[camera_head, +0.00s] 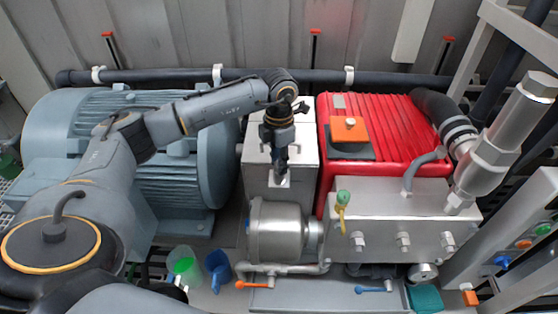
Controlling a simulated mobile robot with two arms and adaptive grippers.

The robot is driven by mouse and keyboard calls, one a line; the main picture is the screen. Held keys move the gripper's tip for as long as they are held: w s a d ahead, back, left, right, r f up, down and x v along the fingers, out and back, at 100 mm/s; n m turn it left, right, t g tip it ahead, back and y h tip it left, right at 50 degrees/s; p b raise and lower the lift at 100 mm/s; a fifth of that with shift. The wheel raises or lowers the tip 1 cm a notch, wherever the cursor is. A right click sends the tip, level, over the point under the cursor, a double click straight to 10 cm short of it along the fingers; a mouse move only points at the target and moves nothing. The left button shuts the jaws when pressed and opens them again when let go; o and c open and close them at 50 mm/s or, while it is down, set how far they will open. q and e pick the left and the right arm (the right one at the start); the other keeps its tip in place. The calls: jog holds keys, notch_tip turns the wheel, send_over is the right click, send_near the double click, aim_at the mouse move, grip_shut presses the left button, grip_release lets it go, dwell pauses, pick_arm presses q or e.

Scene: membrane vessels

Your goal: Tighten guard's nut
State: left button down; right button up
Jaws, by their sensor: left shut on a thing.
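The guard (310,150) is a light grey metal box between the blue-grey motor and the red pump. My left arm reaches in from the left above the motor, and my left gripper (281,168) points down at the middle of the guard. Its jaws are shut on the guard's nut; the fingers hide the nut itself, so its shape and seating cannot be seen. A small bright metal piece shows just below the fingertips. My right gripper is not in view.
The motor (170,180) stands left and the red pump (385,125) right. An orange block (348,130) lies on a dark cloth on the pump. A green-handled tool (343,200) stands on the steel block. Blue (217,268) and green-filled cups stand at the front.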

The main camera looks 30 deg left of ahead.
pick_arm(q)
jog(key=c, duration=1)
grip_release()
jog(key=shift+c, duration=0.2)
notch_tip(320, 180, up, 12)
